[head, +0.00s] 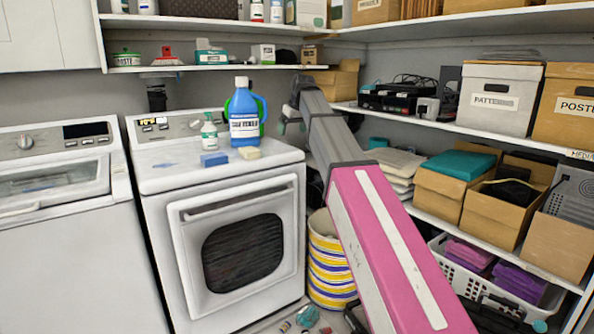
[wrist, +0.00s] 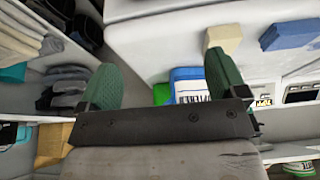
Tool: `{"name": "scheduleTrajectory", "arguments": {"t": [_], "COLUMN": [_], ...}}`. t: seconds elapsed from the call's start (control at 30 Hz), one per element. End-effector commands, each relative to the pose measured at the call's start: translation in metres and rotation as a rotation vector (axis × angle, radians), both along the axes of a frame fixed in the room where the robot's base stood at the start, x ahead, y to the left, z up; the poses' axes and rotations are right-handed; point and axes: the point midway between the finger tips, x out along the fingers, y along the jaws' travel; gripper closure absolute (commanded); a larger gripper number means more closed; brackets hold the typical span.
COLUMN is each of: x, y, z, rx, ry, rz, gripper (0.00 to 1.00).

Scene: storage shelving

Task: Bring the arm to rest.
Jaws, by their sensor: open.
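My pink and grey arm reaches from the lower right of the head view up and away toward the back shelves. My gripper (head: 288,108) is at its far end, small and partly hidden by my own arm, to the right of the blue detergent bottle (head: 243,118). In the wrist view my gripper (wrist: 161,80) shows two green finger pads spread wide apart. They are open, with nothing held between them. The blue bottle (wrist: 188,85) shows beyond the pads, partly hidden behind the gripper.
The white front-loading machine (head: 235,240) carries a spray bottle (head: 209,132), a blue sponge (head: 214,160) and a beige sponge (head: 249,153). Shelves with boxes (head: 488,102) line the right wall. A striped basket (head: 330,270) stands on the floor beside the machine.

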Motion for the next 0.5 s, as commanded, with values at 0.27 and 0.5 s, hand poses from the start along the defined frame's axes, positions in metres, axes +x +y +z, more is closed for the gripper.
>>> {"name": "scheduleTrajectory", "arguments": {"t": [0.27,0.5], "x": [-0.005,-0.012], "y": [-0.009,-0.024], "z": [-0.031,-0.074], "rx": [-0.004,-0.009], "ry": [0.018,0.043], "rz": [-0.025,-0.066], "gripper": [0.09,0.09]}}
